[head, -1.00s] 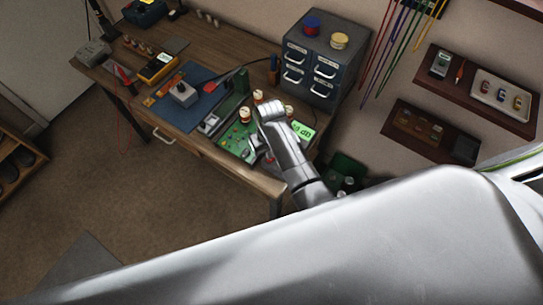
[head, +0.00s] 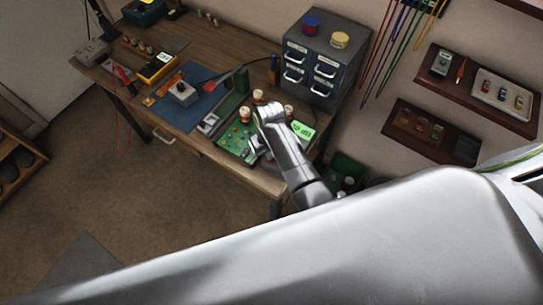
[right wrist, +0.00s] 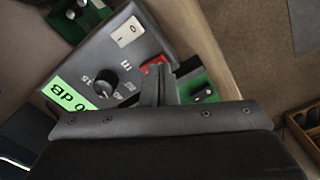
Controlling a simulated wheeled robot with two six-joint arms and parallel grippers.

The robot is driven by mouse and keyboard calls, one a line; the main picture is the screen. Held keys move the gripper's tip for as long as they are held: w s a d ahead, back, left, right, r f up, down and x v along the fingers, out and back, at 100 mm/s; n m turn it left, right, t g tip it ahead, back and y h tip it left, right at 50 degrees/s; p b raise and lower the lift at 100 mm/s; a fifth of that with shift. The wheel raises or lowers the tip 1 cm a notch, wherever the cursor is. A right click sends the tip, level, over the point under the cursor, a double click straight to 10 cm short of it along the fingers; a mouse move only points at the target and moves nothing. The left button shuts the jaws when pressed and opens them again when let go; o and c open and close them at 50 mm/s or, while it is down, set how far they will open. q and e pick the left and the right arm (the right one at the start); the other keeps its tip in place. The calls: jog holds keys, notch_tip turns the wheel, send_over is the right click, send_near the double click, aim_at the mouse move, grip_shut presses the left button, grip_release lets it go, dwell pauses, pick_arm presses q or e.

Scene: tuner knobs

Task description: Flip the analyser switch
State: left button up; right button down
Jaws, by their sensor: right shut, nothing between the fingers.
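The grey analyser (right wrist: 90,55) fills the upper left of the right wrist view, with a black knob (right wrist: 105,81) and a lit green dB display (right wrist: 72,92). Its switch is a white rocker (right wrist: 128,31) with two marks, near its top edge; which side is pressed I cannot tell. In the head view the display (head: 302,130) shows beside my right arm, which hides much of the analyser. My right gripper (right wrist: 159,78) is shut and empty, near the analyser's edge beside a small red part (right wrist: 153,65), apart from the rocker in the picture. My left gripper is out of view.
A green bin (head: 350,168) stands right of the bench. Shelves hang on the wall.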

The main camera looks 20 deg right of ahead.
jog(key=shift+f+b, duration=0.3)
jog(key=shift+f, duration=0.3)
jog(key=shift+s, duration=0.1)
notch_tip(320, 180, up, 3)
jog(key=p, duration=0.2)
jog(key=shift+f+p, duration=0.2)
jog(key=shift+p, duration=0.2)
jog(key=shift+r, duration=2.2)
